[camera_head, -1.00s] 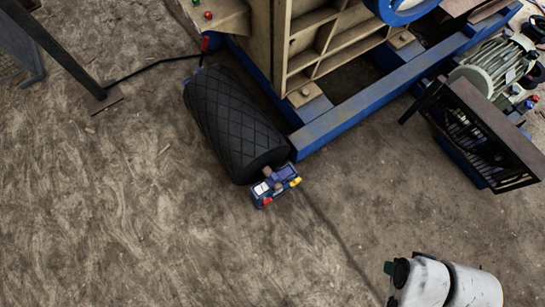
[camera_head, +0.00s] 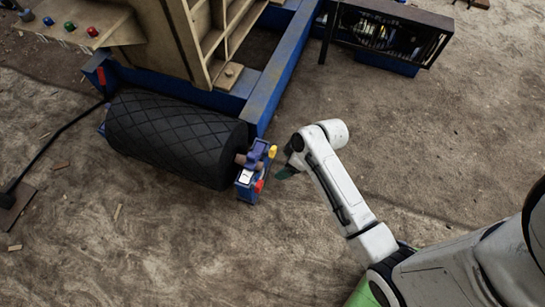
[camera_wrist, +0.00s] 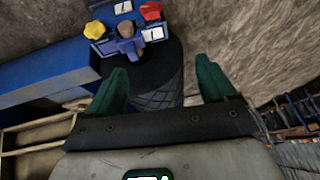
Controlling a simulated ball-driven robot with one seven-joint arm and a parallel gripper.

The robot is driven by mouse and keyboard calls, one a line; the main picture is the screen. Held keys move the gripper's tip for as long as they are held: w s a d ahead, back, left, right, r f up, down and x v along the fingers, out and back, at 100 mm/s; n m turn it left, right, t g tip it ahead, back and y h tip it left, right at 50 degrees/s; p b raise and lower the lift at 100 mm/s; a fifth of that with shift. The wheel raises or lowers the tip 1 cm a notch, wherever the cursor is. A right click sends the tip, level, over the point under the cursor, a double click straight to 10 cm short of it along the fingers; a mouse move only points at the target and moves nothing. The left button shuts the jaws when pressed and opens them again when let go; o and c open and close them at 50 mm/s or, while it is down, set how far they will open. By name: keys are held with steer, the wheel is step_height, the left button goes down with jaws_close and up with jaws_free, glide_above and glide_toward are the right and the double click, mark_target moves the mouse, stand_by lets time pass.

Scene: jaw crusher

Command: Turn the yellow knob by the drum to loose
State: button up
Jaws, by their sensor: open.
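The yellow knob (camera_head: 272,152) sits on a small blue unit at the near end of the black drum (camera_head: 175,135). In the wrist view the yellow knob (camera_wrist: 95,30) shows at the upper left, on the blue unit beside a red knob (camera_wrist: 151,11). A purple bracket with a brownish shaft end lies between them. My gripper (camera_head: 287,173) is just right of the unit, apart from it. In the wrist view my gripper (camera_wrist: 160,80) has its green fingers spread with nothing between them. The knob lies beyond the left finger.
The blue frame beam (camera_head: 275,70) of the crusher runs back from the drum's end. A black guard (camera_head: 390,35) stands at the back right. A console with coloured buttons (camera_head: 68,27) is at the upper left.

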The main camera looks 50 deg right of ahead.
steer(key=w+d+f+t+b, duration=0.1)
steer(key=w+d+f+b, duration=0.1)
steer(key=d+f+b, duration=0.3)
steer(key=w+d+f+t+b, duration=0.1)
steer(key=w+f+t+b, duration=0.1)
steer(key=f, duration=0.6)
steer(key=t+b, duration=0.1)
steer(key=b, duration=0.5)
glide_toward(275, 152)
steer(key=shift+n+h, duration=0.4)
steer(key=b+x, duration=0.1)
steer(key=x, duration=0.2)
steer(key=b+x, duration=0.2)
steer(key=x, duration=0.2)
steer(key=b+x, duration=0.2)
steer(key=x, duration=0.1)
steer(key=shift+w+a+f, duration=0.1)
steer(key=shift+w+a, duration=0.05)
steer(key=shift+a, duration=0.2)
steer(key=shift+c, duration=0.4)
steer(key=c, duration=1)
